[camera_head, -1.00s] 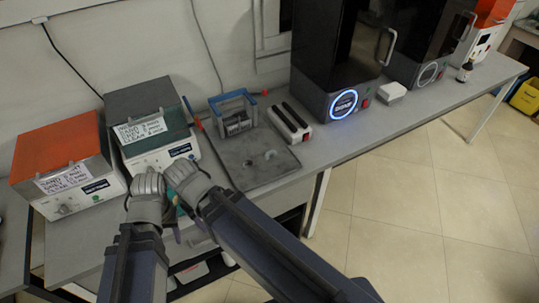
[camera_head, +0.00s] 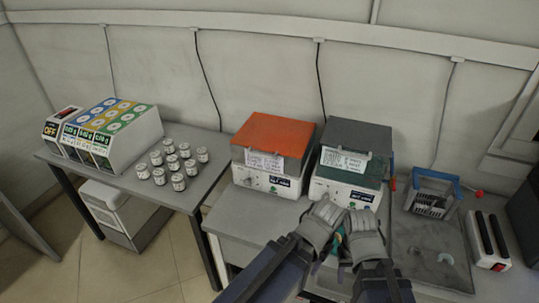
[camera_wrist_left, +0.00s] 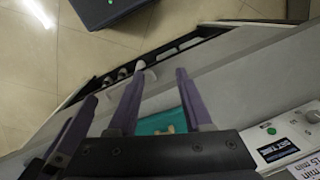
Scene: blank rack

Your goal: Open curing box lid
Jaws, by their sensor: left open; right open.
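Two white curing boxes stand side by side on the bench. One has an orange lid (camera_head: 272,140), the other a dark grey-green lid (camera_head: 356,140). Both lids look shut, each with a handle and a paper label on its front. My left gripper (camera_head: 320,224) and right gripper (camera_head: 362,232) are close together in front of the dark-lidded box, apart from its lid. In the left wrist view my left gripper's purple fingers (camera_wrist_left: 160,78) are apart. A teal patch shows behind them; I cannot tell what it is. The right fingertips are mostly hidden in the head view.
A side table holds several small jars (camera_head: 175,165) and a dispenser with coloured circles (camera_head: 110,125). Right of the boxes are a grey plate (camera_head: 415,265), a blue-handled rack (camera_head: 435,195) and a white block with black strips (camera_head: 488,238).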

